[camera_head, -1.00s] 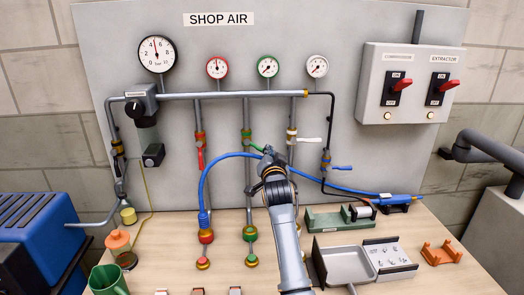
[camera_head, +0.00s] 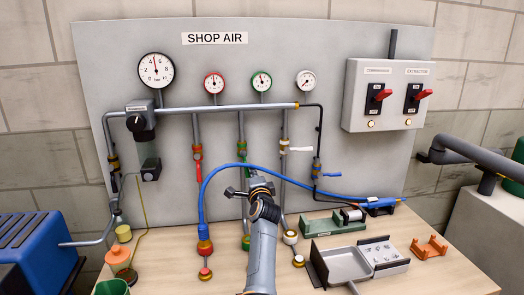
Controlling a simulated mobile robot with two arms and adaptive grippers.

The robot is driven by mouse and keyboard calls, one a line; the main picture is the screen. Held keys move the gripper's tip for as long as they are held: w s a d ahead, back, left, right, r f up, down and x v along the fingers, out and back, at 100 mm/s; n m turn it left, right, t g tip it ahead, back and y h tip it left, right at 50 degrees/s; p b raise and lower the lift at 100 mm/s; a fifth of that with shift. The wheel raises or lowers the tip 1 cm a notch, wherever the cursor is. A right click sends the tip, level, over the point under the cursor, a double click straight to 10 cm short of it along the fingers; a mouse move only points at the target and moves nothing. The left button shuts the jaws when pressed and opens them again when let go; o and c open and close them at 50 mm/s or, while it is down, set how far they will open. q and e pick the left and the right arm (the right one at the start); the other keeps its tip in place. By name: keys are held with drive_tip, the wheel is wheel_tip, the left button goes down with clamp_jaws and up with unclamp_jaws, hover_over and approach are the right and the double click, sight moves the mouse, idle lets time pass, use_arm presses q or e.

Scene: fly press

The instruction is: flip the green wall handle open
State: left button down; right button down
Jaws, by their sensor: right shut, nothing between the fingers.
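The green wall valve (camera_head: 242,150) sits on the second drop pipe of the grey panel, under the green-rimmed gauge. Its green handle (camera_head: 246,168) seems to hang down along the pipe, just above my gripper and partly hidden by the blue hose and the gripper. My right gripper (camera_head: 236,192) is in front of this pipe, below the valve body, with its dark fingers pointing left. It is shut with nothing in it. Contact with the handle cannot be told. My left gripper is not in view.
A blue hose (camera_head: 285,178) arches past my gripper. Neighbouring handles are red (camera_head: 200,172) hanging down, white (camera_head: 301,149) and blue (camera_head: 331,174) sideways. The bench holds a grey tray (camera_head: 342,265), a green block (camera_head: 325,226) and an orange bracket (camera_head: 428,247).

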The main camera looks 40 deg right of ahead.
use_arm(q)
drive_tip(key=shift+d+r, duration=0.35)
use_arm(e)
drive_tip(key=shift+w+a+f+m, duration=0.2)
drive_tip(key=shift+w+a+m, duration=0.15)
drive_tip(key=shift+m, duration=0.55)
use_arm(q)
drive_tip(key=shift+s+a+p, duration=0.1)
drive_tip(key=shift+p, duration=0.2)
use_arm(e)
drive_tip(key=shift+s, duration=0.1)
